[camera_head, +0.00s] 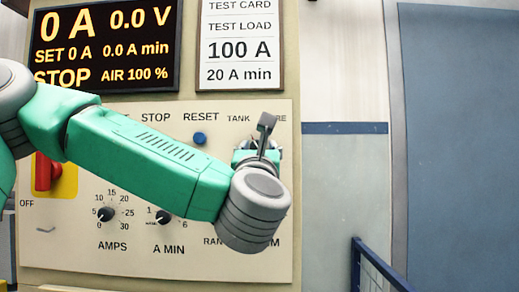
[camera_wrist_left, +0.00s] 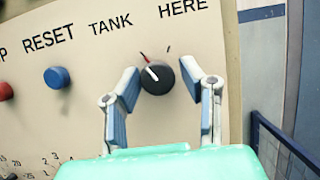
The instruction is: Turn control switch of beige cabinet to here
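The control switch is a black round knob (camera_wrist_left: 157,76) on the beige cabinet's panel (camera_head: 60,262), below the TANK and HERE labels. In the left wrist view its white pointer line tilts up-left, towards the TANK side, near a red mark. My left gripper (camera_wrist_left: 160,72) is open, with one finger on each side of the knob. Small gaps seem to show between fingers and knob. In the head view my left gripper (camera_head: 261,143) is at the panel's right side, and the knob is hidden behind it. My right gripper is in neither view.
A blue RESET button (camera_head: 199,138) is left of the switch. A red rotary switch on a yellow plate (camera_head: 67,181) and the AMPS (camera_head: 106,214) and A MIN (camera_head: 163,217) dials are further left and lower. A blue railing (camera_head: 372,262) stands at lower right.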

